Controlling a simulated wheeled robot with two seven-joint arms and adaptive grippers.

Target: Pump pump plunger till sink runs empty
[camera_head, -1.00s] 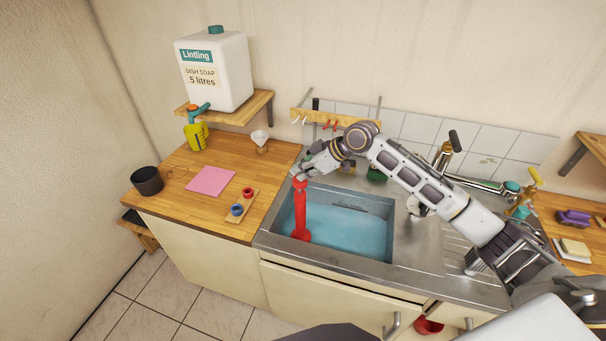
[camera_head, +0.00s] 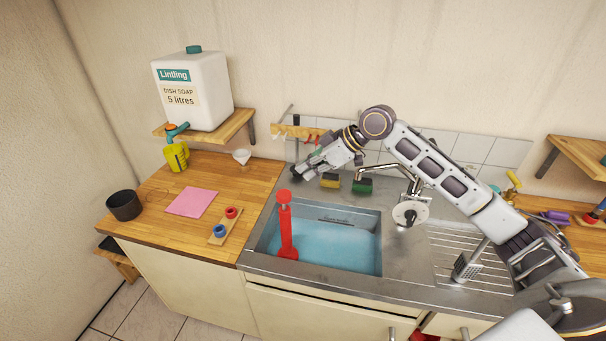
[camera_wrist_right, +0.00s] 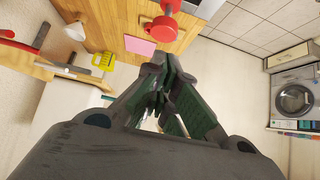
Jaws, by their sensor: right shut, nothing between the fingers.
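The red pump (camera_head: 287,238) stands upright at the left end of the sink (camera_head: 382,240), with its plunger knob (camera_head: 284,196) above the rim. Blue water (camera_head: 335,248) still covers the sink bottom. My right gripper (camera_head: 295,174) is shut and empty. In the head view it is above and behind the knob, apart from it. In the right wrist view the closed fingers (camera_wrist_right: 163,66) point toward the red knob (camera_wrist_right: 165,27), with a gap between. My left gripper is not in view.
Two sponges (camera_head: 362,186) lie behind the sink near the tap. A large soap canister (camera_head: 196,105) stands on a shelf above.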

